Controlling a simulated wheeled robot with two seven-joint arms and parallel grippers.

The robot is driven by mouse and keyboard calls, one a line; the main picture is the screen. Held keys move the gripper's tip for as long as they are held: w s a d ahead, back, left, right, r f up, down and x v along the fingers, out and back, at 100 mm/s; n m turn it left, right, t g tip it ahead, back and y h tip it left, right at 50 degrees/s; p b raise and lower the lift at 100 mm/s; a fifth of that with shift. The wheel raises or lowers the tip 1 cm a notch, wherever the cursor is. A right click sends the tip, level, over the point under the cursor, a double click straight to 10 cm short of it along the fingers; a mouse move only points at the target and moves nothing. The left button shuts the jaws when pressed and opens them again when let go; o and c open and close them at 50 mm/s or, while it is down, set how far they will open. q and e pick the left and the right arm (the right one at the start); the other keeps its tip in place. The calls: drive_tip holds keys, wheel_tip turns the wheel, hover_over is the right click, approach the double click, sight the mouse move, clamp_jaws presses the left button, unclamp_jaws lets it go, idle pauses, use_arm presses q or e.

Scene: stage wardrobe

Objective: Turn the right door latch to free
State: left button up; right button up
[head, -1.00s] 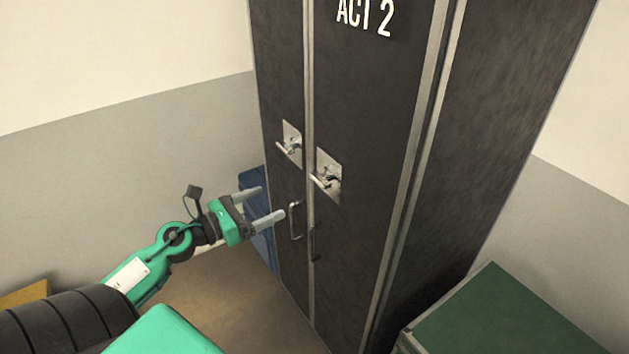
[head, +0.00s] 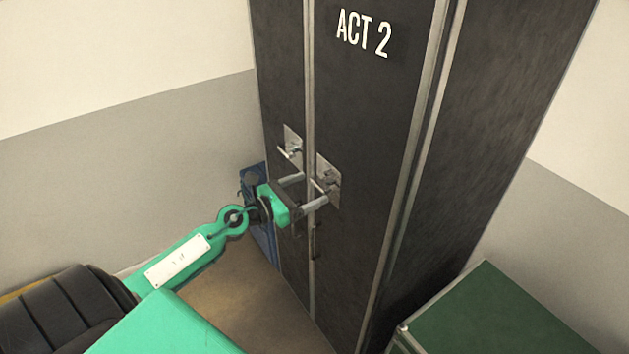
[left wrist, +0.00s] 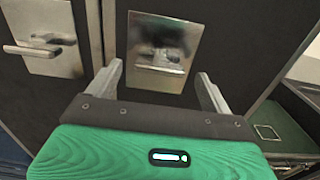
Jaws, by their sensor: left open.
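The right door latch (head: 331,174) is a metal plate with a small lever on the wardrobe's right door (head: 365,130). It also shows in the left wrist view (left wrist: 168,45), straight ahead between my fingers, its lever dim and blurred. My left gripper (head: 313,189) is open, its fingertips close to the latch plate, one on each side of the lever. I cannot tell whether they touch it. The left door latch (head: 290,148) is a similar plate with its lever sticking out sideways; it also shows in the wrist view (left wrist: 45,40). My right gripper is out of view.
The dark wardrobe bears "ACT 2" lettering (head: 363,33). A green-topped case (head: 490,315) stands at lower right. A blue object (head: 262,235) is beside the wardrobe's left side, behind my gripper. Brown floor (head: 245,300) shows in front.

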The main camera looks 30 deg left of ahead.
sight(322, 184)
use_arm(q)
drive_tip(key=shift+p+x, duration=0.35)
drive_tip(key=shift+x, duration=1)
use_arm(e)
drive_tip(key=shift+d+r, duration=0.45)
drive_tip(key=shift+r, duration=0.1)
use_arm(q)
drive_tip(key=shift+c, duration=0.4)
drive_tip(key=c, duration=0.9)
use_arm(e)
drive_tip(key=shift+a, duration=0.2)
